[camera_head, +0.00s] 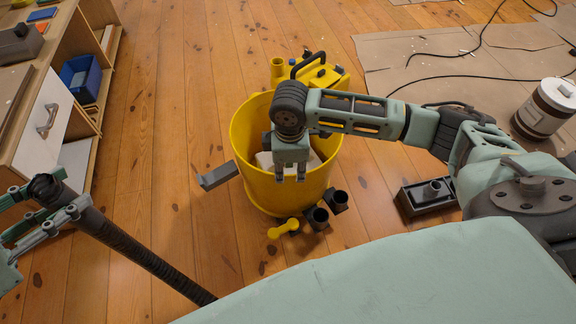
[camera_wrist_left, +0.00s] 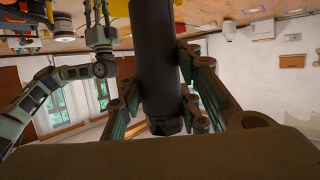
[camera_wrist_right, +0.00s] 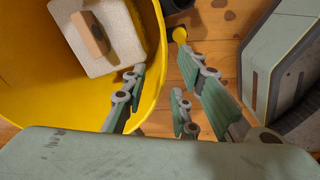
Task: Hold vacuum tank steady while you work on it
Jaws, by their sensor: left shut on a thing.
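The yellow vacuum tank (camera_head: 250,170) stands open on the wooden floor in the middle of the head view. A pale block (camera_head: 264,160) with a tan strip lies inside it, clearer in the right wrist view (camera_wrist_right: 75,30). My right gripper (camera_head: 291,176) points down over the tank's near side. In the right wrist view its fingers (camera_wrist_right: 158,85) are open, spread on both sides of the tank's rim (camera_wrist_right: 160,60); contact is not clear. My left gripper (camera_head: 55,205), at the far left, is shut on a dark ribbed hose (camera_head: 130,245), also in the left wrist view (camera_wrist_left: 155,60).
A yellow vacuum head (camera_head: 320,75) with a black handle lies behind the tank. A grey bracket (camera_head: 217,176), black fittings (camera_head: 318,217) and a yellow piece (camera_head: 283,229) surround it. A cabinet (camera_head: 45,120) stands left; cardboard (camera_head: 430,60), a cable and a bucket (camera_head: 548,105) lie right.

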